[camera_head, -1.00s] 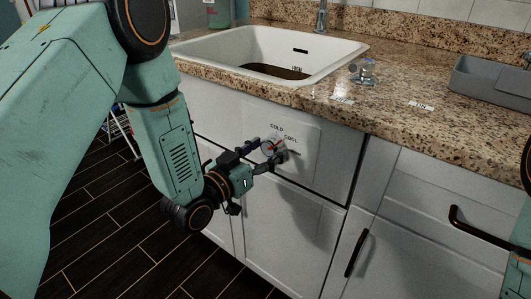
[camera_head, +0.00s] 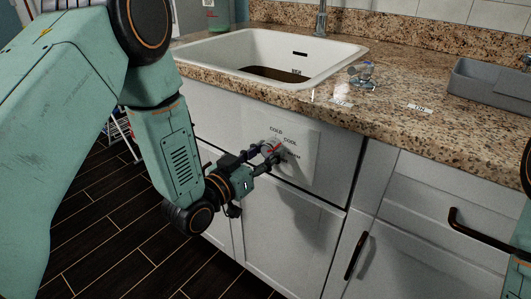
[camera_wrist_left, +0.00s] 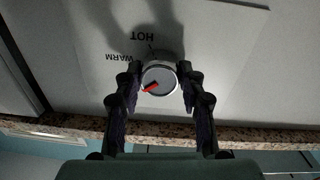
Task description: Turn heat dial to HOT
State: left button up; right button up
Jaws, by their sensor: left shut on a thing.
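The heat dial (camera_head: 270,149) is a small round knob with a red pointer on a white panel (camera_head: 305,150) on the cabinet front. COLD, COOL and WARM labels show around it in the head view. My left gripper (camera_head: 267,155) is shut on the dial, a finger on each side. In the left wrist view the dial (camera_wrist_left: 160,80) sits between the fingertips. There, the upside-down HOT label (camera_wrist_left: 142,36) and WARM label (camera_wrist_left: 119,57) are visible. The red pointer aims lower left there, short of WARM. My right gripper is out of view.
A white sink (camera_head: 270,55) is set in the granite counter (camera_head: 400,115) above the panel. A tap handle (camera_head: 362,72) and a grey tray (camera_head: 490,85) are on the counter.

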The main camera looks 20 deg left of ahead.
pick_arm(q)
jog(key=m+p, duration=0.2)
jog(key=m, duration=0.2)
jog(key=m+p, duration=0.2)
jog(key=m, duration=0.3)
jog(key=shift+r+m, duration=0.1)
jog(key=shift+m, duration=0.3)
jog(key=m+p, duration=0.2)
jog(key=m, duration=0.3)
jog(key=shift+y, duration=0.4)
jog(key=m+p, duration=0.1)
jog(key=m, duration=0.3)
jog(key=shift+p, duration=0.35)
jog(key=shift+m, duration=0.4)
jog(key=o, duration=1.2)
